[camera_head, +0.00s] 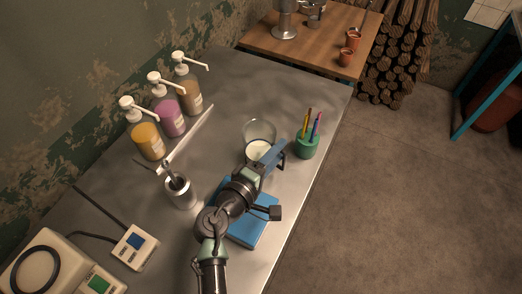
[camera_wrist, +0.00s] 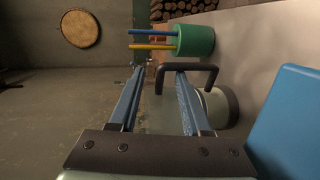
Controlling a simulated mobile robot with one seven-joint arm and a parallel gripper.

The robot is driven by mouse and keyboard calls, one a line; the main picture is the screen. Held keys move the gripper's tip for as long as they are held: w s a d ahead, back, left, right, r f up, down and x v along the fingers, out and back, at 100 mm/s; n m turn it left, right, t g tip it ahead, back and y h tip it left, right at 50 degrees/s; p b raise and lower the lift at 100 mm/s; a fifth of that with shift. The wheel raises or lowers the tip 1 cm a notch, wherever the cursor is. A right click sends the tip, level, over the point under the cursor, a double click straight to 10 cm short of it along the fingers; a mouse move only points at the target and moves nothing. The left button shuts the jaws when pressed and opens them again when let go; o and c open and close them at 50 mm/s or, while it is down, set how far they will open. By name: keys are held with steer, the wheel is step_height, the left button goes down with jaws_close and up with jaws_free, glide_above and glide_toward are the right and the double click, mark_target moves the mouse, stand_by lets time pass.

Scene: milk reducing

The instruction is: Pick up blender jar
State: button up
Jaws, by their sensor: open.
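The blender jar (camera_head: 259,133) is clear glass with whitish contents or a pale base, and stands on the metal table. In the wrist view its lower part (camera_wrist: 219,106) shows on the right, partly behind a finger. Its dark, bracket-shaped handle (camera_wrist: 188,67) crosses ahead of the fingertips. My gripper (camera_head: 277,154) is open beside the jar on its handle side. In the wrist view, the handle's outer bar lies between the lines of the two blue fingers (camera_wrist: 160,73). I cannot tell whether either finger touches it.
A green pen cup (camera_head: 307,147) stands close beyond the jar, near the table edge. A blue block (camera_head: 250,228) lies under my arm. A metal cup (camera_head: 180,190) with utensils and several pump bottles (camera_head: 150,139) stand left. The table (camera_head: 240,82) is clear beyond the jar.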

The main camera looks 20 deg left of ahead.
steer(key=shift+x, duration=1.1)
jaws_close()
stand_by(0.6)
